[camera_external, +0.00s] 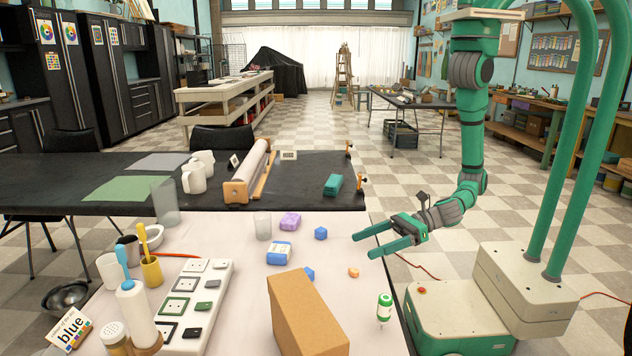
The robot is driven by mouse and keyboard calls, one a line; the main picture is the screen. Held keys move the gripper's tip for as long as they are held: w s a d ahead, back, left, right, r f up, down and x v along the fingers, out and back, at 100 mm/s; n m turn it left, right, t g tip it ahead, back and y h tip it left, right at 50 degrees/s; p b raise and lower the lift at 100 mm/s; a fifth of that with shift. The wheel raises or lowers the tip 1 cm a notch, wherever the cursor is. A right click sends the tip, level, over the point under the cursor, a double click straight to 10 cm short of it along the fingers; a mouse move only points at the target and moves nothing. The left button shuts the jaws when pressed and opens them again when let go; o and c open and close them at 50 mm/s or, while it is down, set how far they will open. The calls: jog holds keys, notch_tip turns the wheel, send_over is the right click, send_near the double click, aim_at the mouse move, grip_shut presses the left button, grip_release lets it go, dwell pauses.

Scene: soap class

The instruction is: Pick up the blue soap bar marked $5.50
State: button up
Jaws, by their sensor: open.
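A blue soap bar (279,253) with a white label band lies on the pale table (230,290); the print on the label is too small to read. A purple bar (290,221) lies just behind it. My gripper (363,246) is open and empty. It is to the right of the blue bar, over the table's right edge, with its fingers pointing left toward the table. It touches none of the bars.
A tall cardboard box (305,318) stands in front of the blue bar. Small blue blocks (320,233) (309,274) and an orange piece (353,272) lie between bar and gripper. A clear glass (262,226) stands behind left. A green-white bottle (384,308) stands front right.

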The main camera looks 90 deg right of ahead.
aim_at(284, 248)
jog(key=w+h, duration=0.1)
jog(key=w, duration=0.3)
jog(key=w+m+h, duration=0.1)
jog(key=w+h, duration=0.1)
jog(key=w, duration=0.3)
jog(key=w+a+r+m+g+h, duration=0.1)
jog(key=w+h, duration=0.1)
jog(key=w, duration=0.2)
jog(key=shift+w+r, duration=0.1)
jog(key=shift+w, duration=0.05)
jog(key=shift+w+a+r+m+h, duration=0.1)
jog(key=shift+w+r+m+h, duration=0.05)
jog(key=shift+w+m+h, duration=0.2)
jog(key=shift+h, duration=0.25)
jog(key=shift+x, duration=5.45)
jog(key=shift+r, duration=0.1)
jog(key=c, duration=1.2)
